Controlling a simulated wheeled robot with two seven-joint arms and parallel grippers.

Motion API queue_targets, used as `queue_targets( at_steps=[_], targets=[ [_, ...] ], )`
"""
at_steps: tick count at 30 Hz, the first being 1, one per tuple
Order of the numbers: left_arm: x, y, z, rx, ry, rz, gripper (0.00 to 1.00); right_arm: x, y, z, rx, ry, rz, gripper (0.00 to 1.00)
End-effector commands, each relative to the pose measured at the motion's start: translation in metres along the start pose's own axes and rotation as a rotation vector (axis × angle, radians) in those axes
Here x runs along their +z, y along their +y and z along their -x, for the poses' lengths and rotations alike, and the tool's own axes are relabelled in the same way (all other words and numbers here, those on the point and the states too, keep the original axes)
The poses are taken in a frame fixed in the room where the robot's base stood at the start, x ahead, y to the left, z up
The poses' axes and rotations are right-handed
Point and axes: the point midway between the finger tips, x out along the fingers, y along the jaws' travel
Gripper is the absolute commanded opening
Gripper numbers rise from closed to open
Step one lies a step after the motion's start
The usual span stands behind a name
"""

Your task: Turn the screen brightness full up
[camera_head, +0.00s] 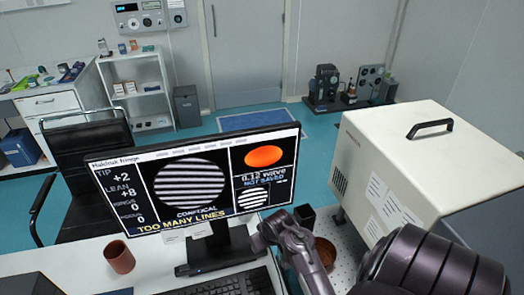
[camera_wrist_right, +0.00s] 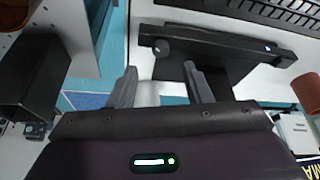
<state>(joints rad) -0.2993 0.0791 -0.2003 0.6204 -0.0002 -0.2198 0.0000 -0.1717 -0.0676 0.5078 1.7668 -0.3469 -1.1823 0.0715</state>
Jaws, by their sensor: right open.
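The monitor (camera_head: 138,158) stands on the white desk, its screen lit with striped fringes and yellow "TOO MANY LINES" text. In the right wrist view, a dark bar (camera_wrist_right: 215,42) at the monitor's foot carries a small round knob (camera_wrist_right: 161,47) and a blue light (camera_wrist_right: 267,48). My right gripper (camera_wrist_right: 159,68) is open and empty. The knob shows between and just beyond its fingertips; I see no contact. In the head view my right arm reaches in beside the screen's lower right corner, and the knob cannot be made out. My left gripper is not in view.
A keyboard (camera_head: 225,284) lies in front of the monitor. A brown cup (camera_head: 119,257) stands to the left. A black open box (camera_head: 304,216) and a brown round dish (camera_head: 325,252) are right of the monitor. A large cream housing (camera_head: 425,165) stands at the right.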

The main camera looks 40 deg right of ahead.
Motion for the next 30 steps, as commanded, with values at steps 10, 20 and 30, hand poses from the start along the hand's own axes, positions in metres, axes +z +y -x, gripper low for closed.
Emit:
queue_targets(
  at_steps=[10,20,30],
  targets=[
    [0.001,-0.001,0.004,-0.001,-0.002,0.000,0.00,0.000,0.000,-0.029,0.001,-0.003,0.001,0.45],
    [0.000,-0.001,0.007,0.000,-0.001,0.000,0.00,0.000,0.000,-0.071,0.000,-0.001,0.000,0.45],
    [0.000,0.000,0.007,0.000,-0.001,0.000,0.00,0.001,0.000,-0.078,0.000,0.000,0.001,0.45]
  ],
)
